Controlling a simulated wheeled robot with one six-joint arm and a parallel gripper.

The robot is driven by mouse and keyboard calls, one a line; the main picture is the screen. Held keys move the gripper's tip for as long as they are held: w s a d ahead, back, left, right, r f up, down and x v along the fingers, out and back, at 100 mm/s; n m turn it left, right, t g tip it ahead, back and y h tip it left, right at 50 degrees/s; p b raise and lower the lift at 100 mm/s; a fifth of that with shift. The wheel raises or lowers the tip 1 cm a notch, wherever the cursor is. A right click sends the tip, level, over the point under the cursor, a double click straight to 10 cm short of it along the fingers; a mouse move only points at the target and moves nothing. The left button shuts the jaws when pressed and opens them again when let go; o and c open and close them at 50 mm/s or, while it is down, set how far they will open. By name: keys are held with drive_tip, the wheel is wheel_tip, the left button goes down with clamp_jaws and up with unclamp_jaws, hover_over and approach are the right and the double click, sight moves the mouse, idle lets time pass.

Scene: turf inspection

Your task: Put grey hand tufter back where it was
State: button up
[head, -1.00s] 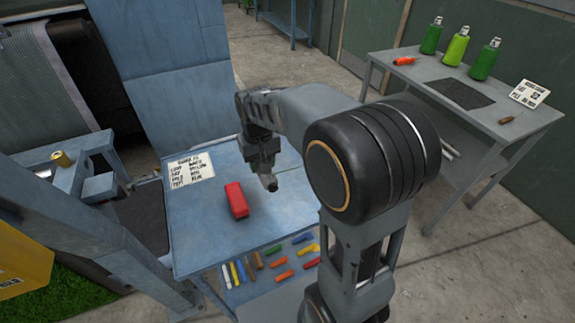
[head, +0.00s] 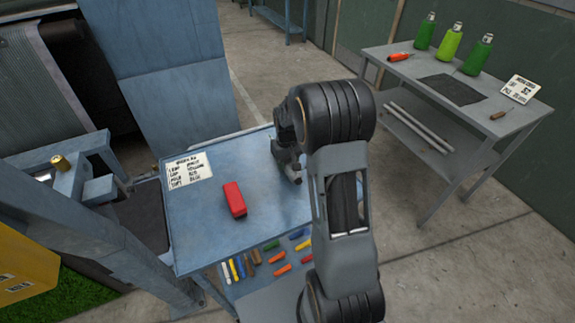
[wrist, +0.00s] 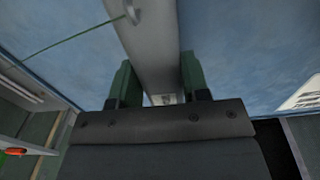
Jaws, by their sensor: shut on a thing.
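My gripper (wrist: 157,82) is shut on the grey hand tufter (wrist: 150,45). In the wrist view the tufter's long grey body runs up between the two green finger pads. A small metal loop (wrist: 130,11) shows at its top, and a thin green strand runs left from near it. In the head view my gripper (head: 291,166) hangs over the right part of the blue worktop (head: 205,240). My arm hides much of that area, and I cannot make out the tufter clearly there.
A red block (head: 234,199) and a lettered card (head: 187,171) are on the blue worktop. Coloured sticks lie on its lower shelf. The grey table (head: 395,62) at right carries green bottles (head: 450,44), an empty dark mat (head: 452,89), a card (head: 520,88) and small tools.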

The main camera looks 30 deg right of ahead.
drive_tip(key=shift+a+f, duration=0.1)
drive_tip(key=shift+f, duration=1.05)
drive_tip(key=o, duration=1.1)
drive_tip(key=shift+f, duration=0.15)
